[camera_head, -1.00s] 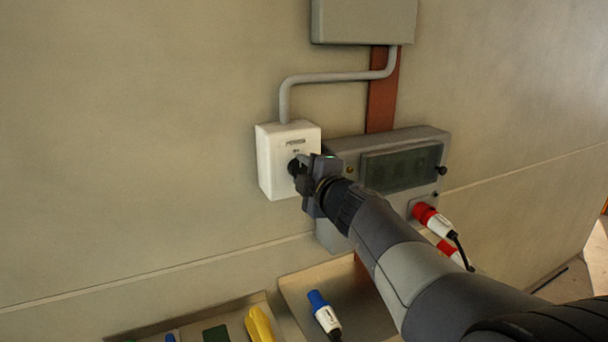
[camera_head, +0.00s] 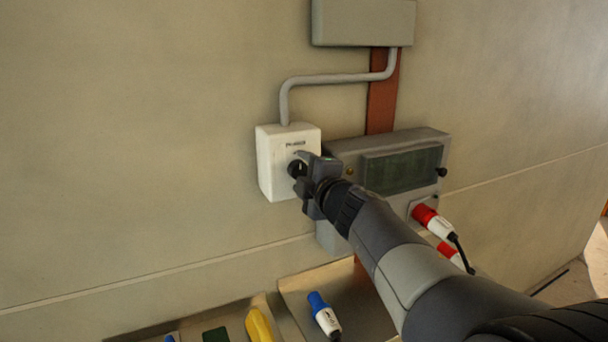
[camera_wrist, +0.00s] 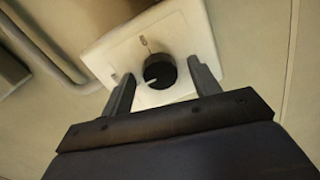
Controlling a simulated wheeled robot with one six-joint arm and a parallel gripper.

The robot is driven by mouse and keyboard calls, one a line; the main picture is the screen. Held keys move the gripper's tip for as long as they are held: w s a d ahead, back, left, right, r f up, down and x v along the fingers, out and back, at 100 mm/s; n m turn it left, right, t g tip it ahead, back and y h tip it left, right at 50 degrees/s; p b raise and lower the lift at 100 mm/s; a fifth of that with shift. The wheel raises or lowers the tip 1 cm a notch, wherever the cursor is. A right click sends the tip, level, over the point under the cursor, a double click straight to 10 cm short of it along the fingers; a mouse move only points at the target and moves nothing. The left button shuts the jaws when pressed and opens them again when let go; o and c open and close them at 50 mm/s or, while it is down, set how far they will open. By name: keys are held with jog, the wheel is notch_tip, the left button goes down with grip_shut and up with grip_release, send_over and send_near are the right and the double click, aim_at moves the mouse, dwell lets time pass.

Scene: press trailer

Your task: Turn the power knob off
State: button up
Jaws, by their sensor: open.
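The power knob (camera_wrist: 160,71) is a round black dial with a white pointer line, on the front of a white box (camera_wrist: 108,48) on the wall. In the head view the white box (camera_head: 270,165) carries a "Power" label, and the knob (camera_head: 295,168) is partly covered by my gripper. My gripper (camera_wrist: 160,82) is open, with one finger on each side of the knob. The pointer line aims to the lower left in the wrist view.
A grey panel (camera_head: 400,172) with a dark window and red plugs (camera_head: 425,214) is right of the white box. A grey conduit (camera_head: 335,78) runs above it. A tray (camera_head: 355,288) below holds a blue-and-white plug (camera_head: 323,314); a yellow item (camera_head: 259,325) lies left of it.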

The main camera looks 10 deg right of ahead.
jog(key=shift+s, duration=0.1)
jog(key=p+v, duration=0.1)
jog(key=v, duration=0.9)
jog(key=shift+s+p, duration=0.3)
jog(key=shift+s, duration=0.05)
jog(key=shift+w+d, duration=0.1)
jog(key=b+x, duration=0.1)
jog(key=x, duration=0.9)
jog(key=shift+w+b, duration=0.3)
jog(key=shift+w, duration=0.1)
jog(key=shift+s, duration=0.15)
